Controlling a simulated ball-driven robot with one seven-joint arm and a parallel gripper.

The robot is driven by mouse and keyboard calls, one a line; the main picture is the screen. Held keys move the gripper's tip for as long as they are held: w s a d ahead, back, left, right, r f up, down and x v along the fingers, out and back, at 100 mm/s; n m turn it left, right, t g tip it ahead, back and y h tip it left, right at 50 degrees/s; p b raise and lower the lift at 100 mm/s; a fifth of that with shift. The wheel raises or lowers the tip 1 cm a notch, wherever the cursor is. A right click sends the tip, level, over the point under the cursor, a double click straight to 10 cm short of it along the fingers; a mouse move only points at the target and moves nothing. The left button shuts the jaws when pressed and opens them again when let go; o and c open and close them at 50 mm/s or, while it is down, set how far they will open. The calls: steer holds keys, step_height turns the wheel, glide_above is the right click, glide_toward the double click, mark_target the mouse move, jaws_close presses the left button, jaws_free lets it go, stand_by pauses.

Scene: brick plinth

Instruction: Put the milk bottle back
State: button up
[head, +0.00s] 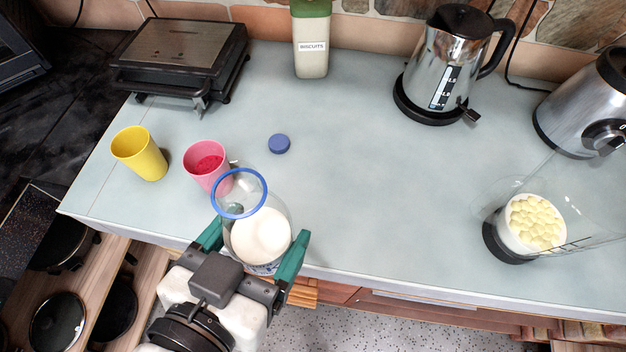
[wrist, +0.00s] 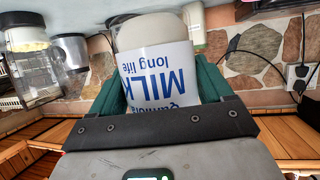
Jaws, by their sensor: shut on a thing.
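The milk bottle (head: 262,236) is clear with a blue rim at its open mouth and white milk inside. My gripper (head: 252,250) is shut on it, one green finger on each side, at the counter's front edge. In the head view the bottle tilts, its mouth toward the pink cup (head: 207,165), which holds something red. The wrist view shows the bottle's white label (wrist: 160,72) with blue "MILK long life" letters, upside down. A blue cap (head: 279,144) lies loose on the counter behind the bottle. Whether the bottle's base touches the counter is hidden.
A yellow cup (head: 139,153) stands left of the pink one. A grill (head: 181,58), a biscuits jar (head: 311,45) and a kettle (head: 444,65) stand at the back. A blender jug with pale pieces (head: 536,222) is at right. The middle of the counter (head: 370,180) is clear.

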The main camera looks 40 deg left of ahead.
steer(key=f+x, duration=0.1)
steer(key=x, duration=0.4)
steer(key=s+f+p+x, duration=0.1)
steer(key=x, duration=0.4)
steer(key=f+x, duration=0.1)
steer(key=x, duration=0.5)
steer(key=shift+s+a+f+p, duration=0.1)
steer(key=shift+p, duration=0.2)
steer(key=shift+f, duration=1.65)
steer(key=shift+f, duration=0.2)
steer(key=o, duration=1.5)
steer(key=shift+o, duration=0.2)
steer(key=shift+r, duration=0.1)
